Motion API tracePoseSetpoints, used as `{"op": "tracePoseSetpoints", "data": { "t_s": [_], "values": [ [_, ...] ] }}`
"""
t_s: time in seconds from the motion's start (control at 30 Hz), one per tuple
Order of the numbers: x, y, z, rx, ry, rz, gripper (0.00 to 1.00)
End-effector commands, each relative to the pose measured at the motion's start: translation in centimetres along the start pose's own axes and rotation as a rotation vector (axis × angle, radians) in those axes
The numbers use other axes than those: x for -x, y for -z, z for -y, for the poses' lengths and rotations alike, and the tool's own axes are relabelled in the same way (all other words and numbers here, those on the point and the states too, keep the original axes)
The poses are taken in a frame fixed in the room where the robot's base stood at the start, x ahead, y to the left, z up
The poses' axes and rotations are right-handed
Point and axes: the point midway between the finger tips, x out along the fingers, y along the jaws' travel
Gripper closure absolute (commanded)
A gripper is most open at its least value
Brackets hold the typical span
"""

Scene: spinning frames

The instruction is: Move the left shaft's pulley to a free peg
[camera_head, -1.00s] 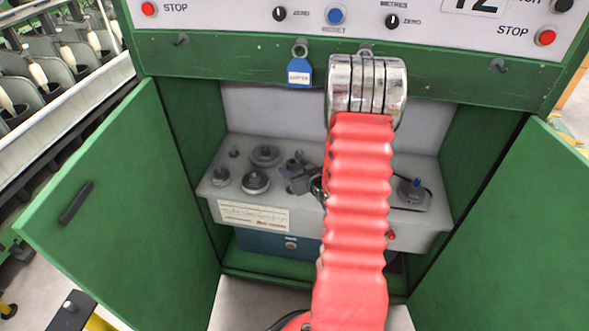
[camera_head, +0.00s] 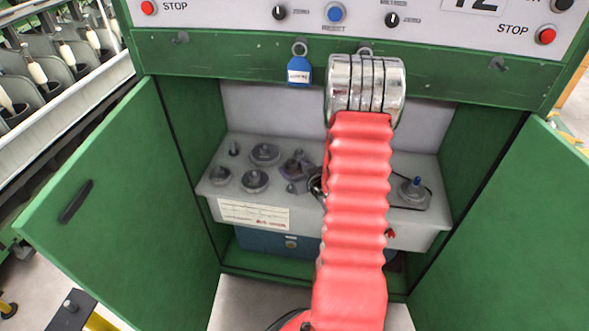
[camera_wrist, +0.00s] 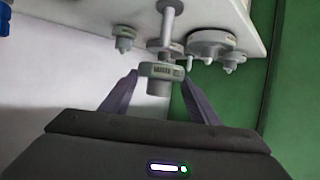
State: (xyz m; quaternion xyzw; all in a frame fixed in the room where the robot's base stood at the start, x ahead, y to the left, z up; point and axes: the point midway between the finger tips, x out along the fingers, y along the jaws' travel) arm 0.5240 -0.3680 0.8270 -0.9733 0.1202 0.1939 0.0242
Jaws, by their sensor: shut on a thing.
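In the wrist view, my gripper (camera_wrist: 159,82) has its two purple-grey fingers on either side of a grey pulley (camera_wrist: 160,70) with a marked rim, and it is shut on it. In the head view, my gripper (camera_head: 298,187) is above the middle of the grey shelf, left of my red arm sleeve. The held pulley (camera_head: 297,166) shows there as a grey disc. A shaft with a blue top (camera_head: 416,185) stands at the shelf's right. My arm hides the shelf middle, so I cannot see clearly what stands there.
Grey pulleys (camera_head: 265,154) and (camera_head: 255,180) another pulley sit on the left half of the shelf (camera_head: 230,203), with a small part (camera_head: 220,176) and a thin peg (camera_head: 234,149). Open green doors (camera_head: 95,200) flank the cabinet. A blue tag (camera_head: 299,72) hangs above.

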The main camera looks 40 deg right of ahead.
Motion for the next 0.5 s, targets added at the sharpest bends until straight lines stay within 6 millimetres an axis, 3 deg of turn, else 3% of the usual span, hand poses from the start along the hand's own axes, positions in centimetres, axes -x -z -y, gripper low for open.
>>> {"op": "tracePoseSetpoints", "data": {
  "t_s": [0.5],
  "values": [
    [-0.40, -0.88, -0.05, 0.001, 0.000, -0.001, 0.73]
  ]
}}
